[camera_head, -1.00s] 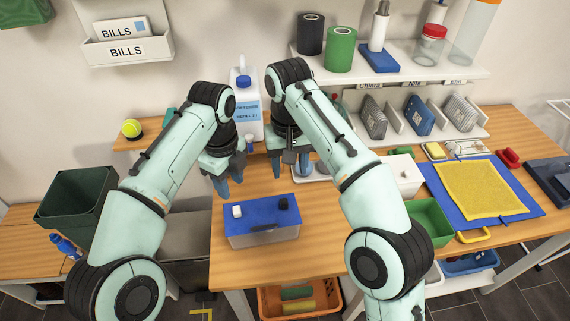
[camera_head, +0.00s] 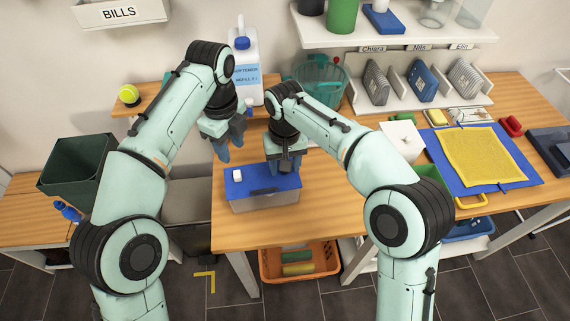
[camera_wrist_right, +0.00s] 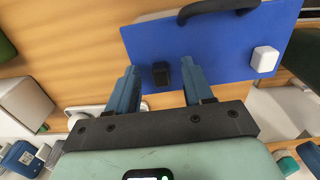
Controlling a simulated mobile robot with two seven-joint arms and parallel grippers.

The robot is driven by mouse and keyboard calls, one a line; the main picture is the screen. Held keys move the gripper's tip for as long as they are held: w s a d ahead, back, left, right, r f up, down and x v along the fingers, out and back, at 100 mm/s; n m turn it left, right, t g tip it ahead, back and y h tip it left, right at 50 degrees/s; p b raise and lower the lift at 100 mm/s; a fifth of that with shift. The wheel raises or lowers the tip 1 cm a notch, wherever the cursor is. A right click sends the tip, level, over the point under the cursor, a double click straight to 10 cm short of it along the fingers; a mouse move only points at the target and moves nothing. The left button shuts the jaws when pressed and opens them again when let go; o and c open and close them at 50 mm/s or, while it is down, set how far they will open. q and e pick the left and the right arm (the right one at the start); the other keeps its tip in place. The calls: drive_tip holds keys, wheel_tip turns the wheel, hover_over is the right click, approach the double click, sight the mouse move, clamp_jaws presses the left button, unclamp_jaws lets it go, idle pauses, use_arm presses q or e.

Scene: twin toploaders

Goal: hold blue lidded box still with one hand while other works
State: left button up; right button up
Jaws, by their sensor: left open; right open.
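The blue lidded box (camera_head: 262,203) stands on the wooden table with its flat blue lid (camera_head: 250,184) on. A white block (camera_head: 238,175) sits on the lid's left part, and a dark handle lies along the front. In the right wrist view, a black block (camera_wrist_right: 161,75) on the lid (camera_wrist_right: 215,52) lies between the open fingers of my right gripper (camera_wrist_right: 159,66). In the head view my right gripper (camera_head: 284,167) is over the lid's right back part and hides that block. Whether it touches is unclear. My left gripper (camera_head: 228,148) is open and empty, behind and left of the box.
A white softener bottle (camera_head: 246,75) and a teal basket (camera_head: 318,82) stand behind my arms. A white box (camera_head: 402,142) and a green bin (camera_head: 430,172) are to the right. An orange crate (camera_head: 300,265) is below the table. The table left of the lidded box is clear.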

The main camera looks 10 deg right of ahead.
sight(236, 173)
drive_tip(key=shift+f, duration=0.4)
drive_tip(key=shift+c, duration=0.3)
use_arm(q)
drive_tip(key=shift+o, duration=0.3)
use_arm(e)
clamp_jaws()
use_arm(q)
drive_tip(key=m, duration=0.3)
drive_tip(key=shift+r+m, duration=0.4)
wheel_tip(236, 173, down, 11)
drive_tip(key=m, duration=0.6)
drive_tip(key=shift+r, duration=0.15)
drive_tip(key=shift+a, duration=0.1)
clamp_jaws()
